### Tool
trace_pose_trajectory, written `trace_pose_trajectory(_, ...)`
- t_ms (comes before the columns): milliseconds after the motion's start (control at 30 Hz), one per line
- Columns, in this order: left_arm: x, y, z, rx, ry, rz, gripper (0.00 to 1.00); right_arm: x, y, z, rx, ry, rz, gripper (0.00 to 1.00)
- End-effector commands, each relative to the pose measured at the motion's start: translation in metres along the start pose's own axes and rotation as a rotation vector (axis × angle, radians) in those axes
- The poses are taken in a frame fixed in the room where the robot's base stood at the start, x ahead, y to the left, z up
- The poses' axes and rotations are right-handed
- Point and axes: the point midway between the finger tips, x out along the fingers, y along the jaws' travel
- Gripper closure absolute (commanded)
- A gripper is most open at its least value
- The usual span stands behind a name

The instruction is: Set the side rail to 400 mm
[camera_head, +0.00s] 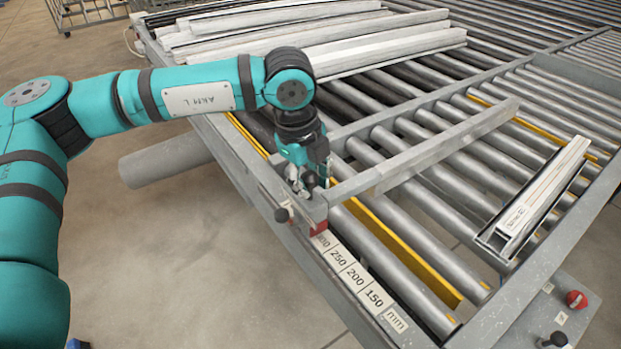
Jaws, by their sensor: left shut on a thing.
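The side rail (425,150) is a long grey bar lying across the rollers, from a carriage block at the near-left frame edge toward the upper right. My left gripper (306,186) points down at the rail's near end and is shut on it there; the fingers hide the exact part held. A black knob (282,215) sticks out beside the gripper. A red pointer (319,228) on the carriage sits at the scale (356,277), by the partly covered label that seems to read 300. Labels 250, 200 and 150 run toward the front. My right gripper is out of view.
White profiles (330,45) lie stacked at the back of the roller table. A short profile (540,195) sits in a grey channel on the right. Yellow strips (405,255) run between rollers. A red button (577,299) and black knob (556,339) are at front right.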

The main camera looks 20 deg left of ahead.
Motion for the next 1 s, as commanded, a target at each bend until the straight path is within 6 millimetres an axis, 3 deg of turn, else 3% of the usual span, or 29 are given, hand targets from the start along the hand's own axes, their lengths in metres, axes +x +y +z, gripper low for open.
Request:
trace_pose_trajectory(167, 0.002, -0.005, 0.017, -0.006, -0.002, -0.010, 1.00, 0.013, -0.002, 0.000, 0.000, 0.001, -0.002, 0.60)
trace_pose_trajectory(300, 0.004, -0.012, 0.053, -0.010, -0.003, -0.013, 1.00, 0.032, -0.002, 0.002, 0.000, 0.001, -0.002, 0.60)
trace_pose_trajectory(500, 0.000, -0.022, 0.097, -0.008, -0.005, -0.014, 1.00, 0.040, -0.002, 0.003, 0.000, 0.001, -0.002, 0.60)
trace_pose_trajectory(667, -0.001, -0.024, 0.110, -0.004, -0.005, -0.015, 1.00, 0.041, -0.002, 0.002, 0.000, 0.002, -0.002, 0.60)
trace_pose_trajectory(933, -0.003, -0.025, 0.111, -0.005, -0.007, -0.019, 1.00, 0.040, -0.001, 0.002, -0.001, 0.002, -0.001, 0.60)
trace_pose_trajectory(967, -0.003, -0.025, 0.111, -0.005, -0.007, -0.019, 0.70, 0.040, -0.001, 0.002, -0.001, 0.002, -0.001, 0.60)
trace_pose_trajectory(1000, -0.003, -0.025, 0.111, -0.005, -0.006, -0.018, 0.65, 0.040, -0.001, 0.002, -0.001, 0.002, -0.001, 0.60)
